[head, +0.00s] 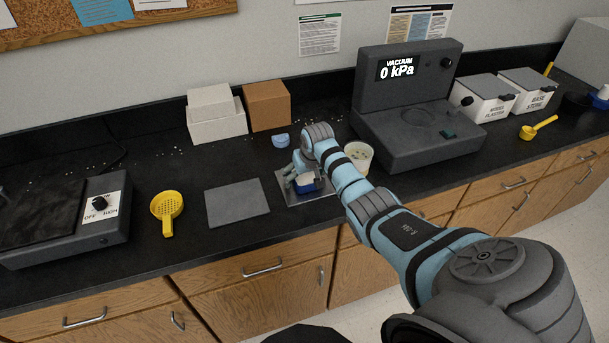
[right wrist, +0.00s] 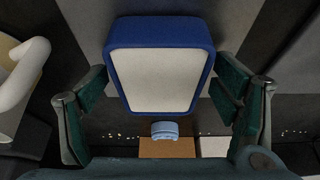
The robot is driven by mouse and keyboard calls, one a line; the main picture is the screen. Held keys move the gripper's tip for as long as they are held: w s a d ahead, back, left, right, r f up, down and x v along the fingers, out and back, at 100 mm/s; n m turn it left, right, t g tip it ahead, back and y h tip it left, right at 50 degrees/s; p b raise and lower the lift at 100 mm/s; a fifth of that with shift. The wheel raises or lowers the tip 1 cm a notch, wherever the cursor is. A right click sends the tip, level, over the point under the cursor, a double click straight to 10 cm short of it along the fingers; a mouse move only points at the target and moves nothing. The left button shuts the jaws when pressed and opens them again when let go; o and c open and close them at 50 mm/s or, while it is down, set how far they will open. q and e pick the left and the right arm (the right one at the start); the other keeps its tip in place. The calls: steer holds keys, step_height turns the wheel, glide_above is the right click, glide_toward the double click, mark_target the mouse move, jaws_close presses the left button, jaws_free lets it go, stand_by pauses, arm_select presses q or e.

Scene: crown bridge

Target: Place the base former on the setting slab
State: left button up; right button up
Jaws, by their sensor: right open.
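The base former, a blue tray-like piece with a flat white fill (head: 306,179), sits on a grey plate (head: 322,197) at the middle front of the counter. It also shows large in the right wrist view (right wrist: 158,80). My right gripper (head: 302,174) is open, with its fingers on either side of the base former; in the right wrist view (right wrist: 162,95) small gaps seem to show beside it. A second flat grey slab (head: 237,203) lies bare to the left. I cannot tell which of the two is the setting slab. My left gripper is not in view.
A light blue piece (head: 280,140) lies behind my gripper, and a pale cup (head: 359,155) stands to its right. A yellow strainer (head: 167,211) and a dark machine (head: 75,220) are at left. The vacuum unit (head: 418,115) is at right. White and brown boxes (head: 268,106) stand behind.

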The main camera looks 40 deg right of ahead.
steer(key=shift+r, duration=0.1)
steer(key=p+v, duration=0.2)
steer(key=v, duration=0.9)
steer(key=shift+r+p, duration=0.4)
steer(key=shift+s+a, duration=0.1)
